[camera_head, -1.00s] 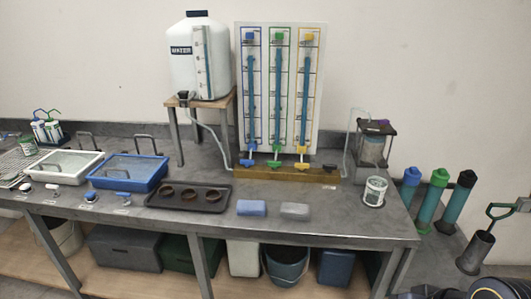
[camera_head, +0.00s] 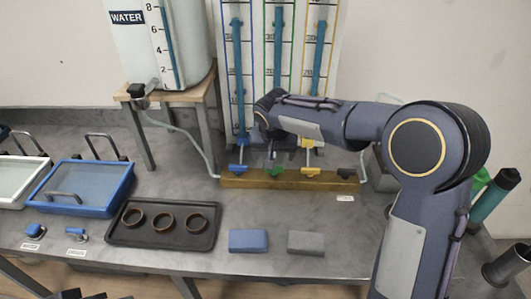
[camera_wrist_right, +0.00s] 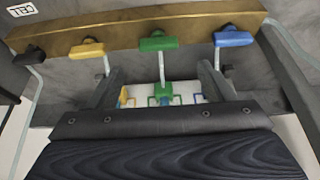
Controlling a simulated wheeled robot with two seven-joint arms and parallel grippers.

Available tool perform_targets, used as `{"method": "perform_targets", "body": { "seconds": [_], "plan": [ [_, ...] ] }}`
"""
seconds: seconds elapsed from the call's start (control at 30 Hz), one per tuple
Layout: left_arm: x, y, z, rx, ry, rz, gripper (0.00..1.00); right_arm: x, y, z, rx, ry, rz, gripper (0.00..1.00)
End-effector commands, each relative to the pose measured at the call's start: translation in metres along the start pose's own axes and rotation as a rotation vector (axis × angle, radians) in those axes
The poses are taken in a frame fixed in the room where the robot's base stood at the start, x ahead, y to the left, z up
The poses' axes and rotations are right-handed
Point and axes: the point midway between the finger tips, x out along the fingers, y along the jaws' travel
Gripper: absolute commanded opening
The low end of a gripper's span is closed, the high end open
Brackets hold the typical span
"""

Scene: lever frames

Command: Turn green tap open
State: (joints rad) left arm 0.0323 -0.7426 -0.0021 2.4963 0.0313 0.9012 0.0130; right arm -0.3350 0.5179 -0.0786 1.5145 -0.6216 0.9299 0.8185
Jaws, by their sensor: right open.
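The green tap (camera_head: 276,172) has a green bar handle on the brass manifold, between the blue tap (camera_head: 238,169) and the yellow tap (camera_head: 311,171). My right arm reaches over the bench from the right, and its gripper is partly hidden by the arm in the head view. In the right wrist view, my right gripper (camera_wrist_right: 159,69) is open, with its two fingers spread on either side of the green tap's stem. The green handle (camera_wrist_right: 159,43) lies just beyond the fingertips, apparently apart from them. My left gripper is not in view.
The brass manifold (camera_head: 225,183) stands before the gauge board, with a black tap (camera_head: 346,174) at its right end. A blue block (camera_head: 249,240) and a grey block (camera_head: 305,242) lie in front. A dark tray (camera_head: 122,239) with rings is at left; bench around the blocks is clear.

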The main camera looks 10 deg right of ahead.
Motion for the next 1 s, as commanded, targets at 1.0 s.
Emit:
{"method": "perform_targets", "body": {
  "seconds": [1.0],
  "plan": [
    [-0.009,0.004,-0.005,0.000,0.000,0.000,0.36,0.074,0.001,0.001,0.000,-0.001,-0.001,0.54]
  ]
}}
